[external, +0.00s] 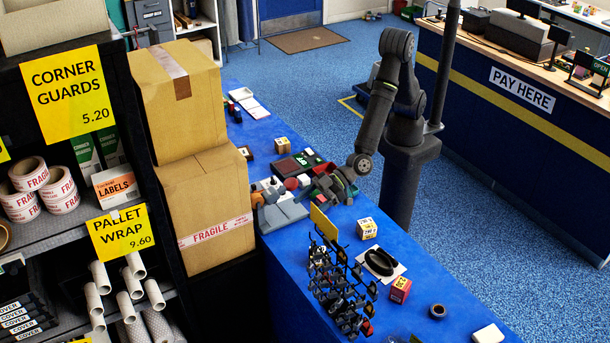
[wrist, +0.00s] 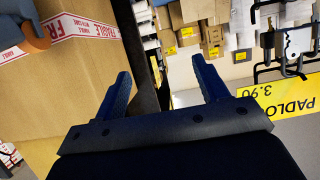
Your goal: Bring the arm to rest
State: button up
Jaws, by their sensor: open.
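My dark arm (external: 378,112) rises from its post beside the blue counter (external: 425,262), bends at a high elbow and reaches down toward the counter. My gripper (external: 322,188) is low over the counter's middle, beside the tool clutter and behind the display rack, and is hard to separate from them there. In the wrist view my gripper (wrist: 164,82) has its two blue fingers spread well apart, with nothing held between them. I cannot tell whether any part of it touches the things around it.
Stacked cartons (external: 205,205) stand left of the gripper; FRAGILE tape (wrist: 60,32) shows up close. A display rack (external: 338,290) with a yellow padlock sign (wrist: 278,97) is near. Small boxes (external: 366,228) and a black object on a white card (external: 380,262) lie on the counter. Blue floor is clear behind.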

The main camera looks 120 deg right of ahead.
jog(key=w+d+m+h, duration=0.2)
jog(key=w+d+h, duration=0.1)
jog(key=d, duration=0.9)
jog(key=shift+w+d, duration=0.2)
